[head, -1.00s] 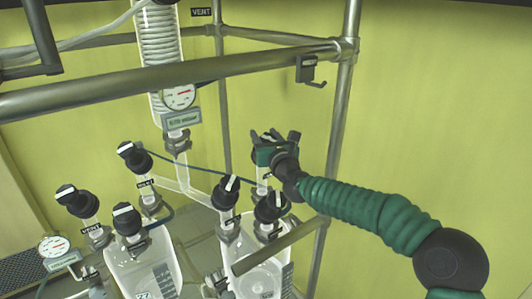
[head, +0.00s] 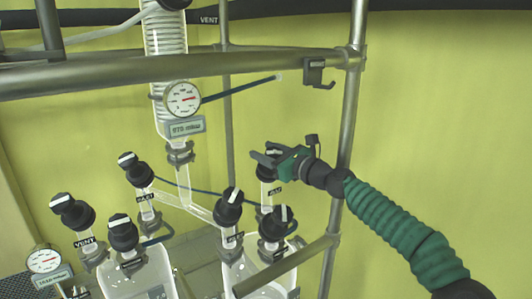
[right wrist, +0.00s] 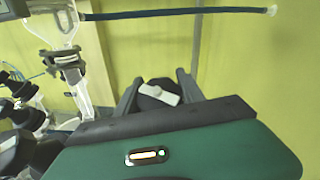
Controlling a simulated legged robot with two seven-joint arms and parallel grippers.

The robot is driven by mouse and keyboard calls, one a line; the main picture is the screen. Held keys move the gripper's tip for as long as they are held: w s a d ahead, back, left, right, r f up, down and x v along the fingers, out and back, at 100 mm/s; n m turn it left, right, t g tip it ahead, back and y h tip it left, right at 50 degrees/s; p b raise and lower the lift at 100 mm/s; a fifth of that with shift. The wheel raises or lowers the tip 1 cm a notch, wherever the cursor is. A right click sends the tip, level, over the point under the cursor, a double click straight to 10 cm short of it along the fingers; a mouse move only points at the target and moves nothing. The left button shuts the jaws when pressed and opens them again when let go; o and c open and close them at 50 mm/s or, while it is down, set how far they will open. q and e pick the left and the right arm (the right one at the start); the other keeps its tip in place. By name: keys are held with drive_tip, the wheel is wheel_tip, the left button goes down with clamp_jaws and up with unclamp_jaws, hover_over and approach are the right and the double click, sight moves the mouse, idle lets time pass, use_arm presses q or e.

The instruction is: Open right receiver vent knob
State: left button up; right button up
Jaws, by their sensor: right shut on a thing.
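My right gripper (head: 268,160) reaches in from the right to the rearmost knob of the right glass vessel. Its fingers are shut on a black knob (right wrist: 158,93) with a white bar, which sits between the two fingertips in the right wrist view. The white bar lies slanted there. In the head view the knob is mostly hidden behind the green gripper; its clear glass neck (head: 267,194) shows below, with a label too small to read. My left gripper is not in view.
Two more black knobs (head: 228,207) (head: 274,222) stand close in front of the held one. A metal rail (head: 290,262) and upright post (head: 351,130) stand near my right arm. A gauge (head: 183,98) with a dark tube is above left.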

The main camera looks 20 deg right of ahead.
sight(267, 151)
drive_tip(key=o, duration=1.4)
drive_tip(key=shift+d, duration=0.15)
drive_tip(key=shift+c, duration=0.2)
drive_tip(key=shift+r, duration=0.25)
wheel_tip(267, 151, up, 3)
drive_tip(key=shift+w+f, duration=0.15)
drive_tip(key=s+b, duration=0.3)
drive_tip(key=shift+a+f, duration=0.25)
drive_tip(key=shift+a, duration=0.05)
drive_tip(key=s+a+r+b, duration=0.1)
drive_tip(key=s+b, duration=0.2)
drive_tip(key=s, duration=0.3)
drive_tip(key=s+a+r+b, duration=0.1)
drive_tip(key=s+a+b, duration=0.1)
drive_tip(key=s, duration=0.4)
drive_tip(key=shift+s+a+b, duration=0.25)
drive_tip(key=shift+a+b, duration=0.05)
drive_tip(key=shift+b, duration=0.45)
